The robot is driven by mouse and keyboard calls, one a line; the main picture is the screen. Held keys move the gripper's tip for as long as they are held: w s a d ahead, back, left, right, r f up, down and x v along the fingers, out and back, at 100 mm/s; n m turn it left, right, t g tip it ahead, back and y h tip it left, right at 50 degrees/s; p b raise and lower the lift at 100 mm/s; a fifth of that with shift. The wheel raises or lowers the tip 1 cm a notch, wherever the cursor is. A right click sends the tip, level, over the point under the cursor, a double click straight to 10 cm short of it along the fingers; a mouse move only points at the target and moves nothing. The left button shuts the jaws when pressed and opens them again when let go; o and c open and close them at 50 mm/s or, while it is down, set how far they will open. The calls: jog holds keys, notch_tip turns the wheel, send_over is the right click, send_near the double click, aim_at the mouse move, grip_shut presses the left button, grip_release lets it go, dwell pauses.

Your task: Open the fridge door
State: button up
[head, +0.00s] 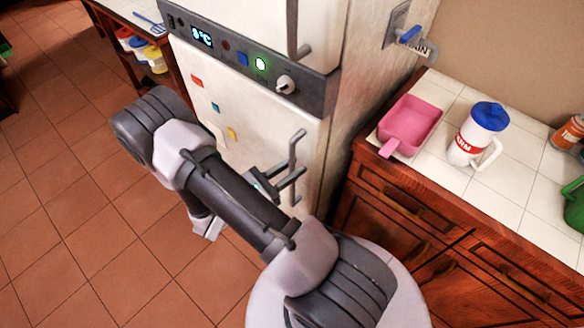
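The fridge is white, with a dark control panel (225,57) between an upper door (245,15) and a lower door (275,120). Both doors appear shut. The upper door has a dark vertical handle (292,30). The lower door has a grey vertical handle (294,150) near its right edge. My gripper (291,179) is at this lower handle, with its fingers pointing right and close to the bar. I cannot tell whether they touch or grip it. My forearm hides part of the gripper body and the lower part of the door.
A counter (535,215) stands right of the fridge, holding a pink scoop-like tray (412,122), a white jug (473,135) with a blue lid, and a can (568,132). A side table (125,15) stands at the back left. The tiled floor (60,200) at left is clear.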

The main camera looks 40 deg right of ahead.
grip_shut()
dwell(1.2)
